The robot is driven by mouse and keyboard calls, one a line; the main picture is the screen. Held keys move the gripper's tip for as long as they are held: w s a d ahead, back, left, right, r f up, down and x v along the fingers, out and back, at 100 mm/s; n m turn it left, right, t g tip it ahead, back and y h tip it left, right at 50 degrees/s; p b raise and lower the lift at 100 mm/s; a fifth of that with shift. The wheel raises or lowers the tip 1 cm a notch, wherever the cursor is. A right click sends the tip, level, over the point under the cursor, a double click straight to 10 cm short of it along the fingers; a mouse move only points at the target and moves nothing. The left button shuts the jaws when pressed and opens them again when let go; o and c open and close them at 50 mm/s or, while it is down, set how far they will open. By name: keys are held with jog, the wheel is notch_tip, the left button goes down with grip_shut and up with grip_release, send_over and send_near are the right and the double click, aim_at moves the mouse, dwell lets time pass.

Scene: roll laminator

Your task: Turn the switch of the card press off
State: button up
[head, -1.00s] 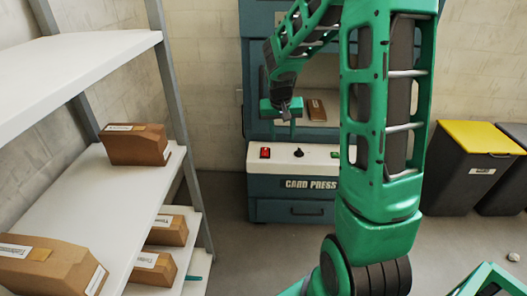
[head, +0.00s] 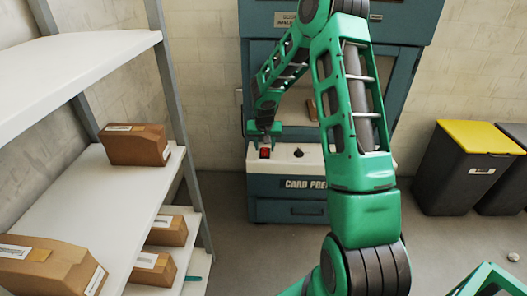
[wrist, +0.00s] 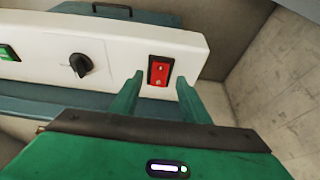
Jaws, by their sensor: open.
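The card press (head: 285,212) is a teal cabinet with a white control panel across its front. My gripper (head: 265,138) is at the left end of the panel, close to the red switch. In the wrist view my gripper (wrist: 158,85) is open, with one finger on each side of the switch in the picture and nothing between them. I cannot tell whether the fingertips touch the panel.
A black knob (wrist: 80,65) and a green button (wrist: 8,53) sit on the same panel, left of the switch in the wrist view. A shelf (head: 85,190) with cardboard boxes stands at the left. Bins (head: 465,170) stand at the right.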

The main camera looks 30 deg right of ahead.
aim_at(265, 152)
jog(key=shift+x, duration=1.45)
jog(key=c, duration=1.1)
jog(key=shift+o, duration=0.2)
jog(key=shift+w+d+r+g+y, duration=0.15)
jog(key=shift+w+d+g+y, duration=0.15)
jog(key=shift+g+y, duration=0.5)
jog(key=o, duration=1.1)
jog(key=shift+c, duration=0.2)
jog(key=shift+r, duration=0.15)
